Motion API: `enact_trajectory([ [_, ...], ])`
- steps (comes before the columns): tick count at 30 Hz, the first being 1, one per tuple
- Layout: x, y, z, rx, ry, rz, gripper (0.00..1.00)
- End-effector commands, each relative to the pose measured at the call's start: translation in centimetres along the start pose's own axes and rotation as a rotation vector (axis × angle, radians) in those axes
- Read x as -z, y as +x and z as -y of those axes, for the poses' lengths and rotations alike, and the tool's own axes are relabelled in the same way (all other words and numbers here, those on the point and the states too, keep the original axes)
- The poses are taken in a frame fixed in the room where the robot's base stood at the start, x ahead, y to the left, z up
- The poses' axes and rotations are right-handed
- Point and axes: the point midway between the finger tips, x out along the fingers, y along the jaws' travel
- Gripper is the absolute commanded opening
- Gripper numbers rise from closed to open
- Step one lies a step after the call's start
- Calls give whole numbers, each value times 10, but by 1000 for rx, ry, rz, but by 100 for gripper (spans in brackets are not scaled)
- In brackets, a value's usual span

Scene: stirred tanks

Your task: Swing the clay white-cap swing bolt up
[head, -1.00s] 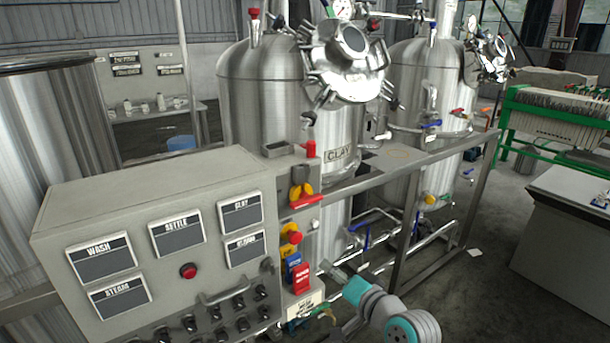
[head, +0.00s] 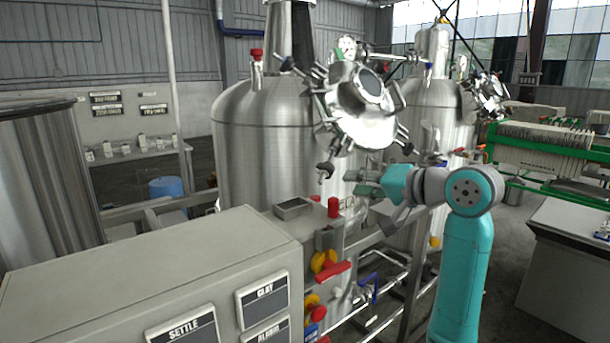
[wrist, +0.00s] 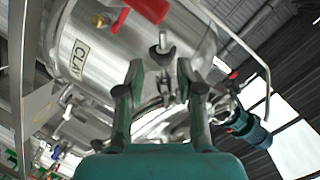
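The clay tank (head: 262,140) is a steel vessel with a round manway lid (head: 362,100) ringed by several swing bolts. One swing bolt (head: 326,172) with a dark knob hangs down at the lid's lower left. In the wrist view a swing bolt (wrist: 163,52) stands ahead, between and beyond my fingertips; I cannot make out a white cap on it. My gripper (head: 362,182) is below the lid, in front of the tank. In the wrist view my gripper (wrist: 160,75) is open, its fingers apart with nothing held. The CLAY label (wrist: 79,59) is to the left there.
A grey control panel (head: 150,260) stands at front left. A red valve handle (wrist: 146,8) lies near the top of the wrist view. A second steel tank (head: 440,105) stands behind right. A green filter press (head: 545,150) is farther right.

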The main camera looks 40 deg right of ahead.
Motion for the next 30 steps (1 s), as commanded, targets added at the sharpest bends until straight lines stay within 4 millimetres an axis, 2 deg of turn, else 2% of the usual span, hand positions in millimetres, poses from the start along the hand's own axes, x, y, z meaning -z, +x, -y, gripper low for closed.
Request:
enact_trajectory([
  [3,3,0,2,-3,-1,4,36],
  [7,2,11,3,-2,-1,5,36],
  [21,2,88,2,-2,-1,5,36],
  [30,2,106,2,-2,-3,2,36],
])
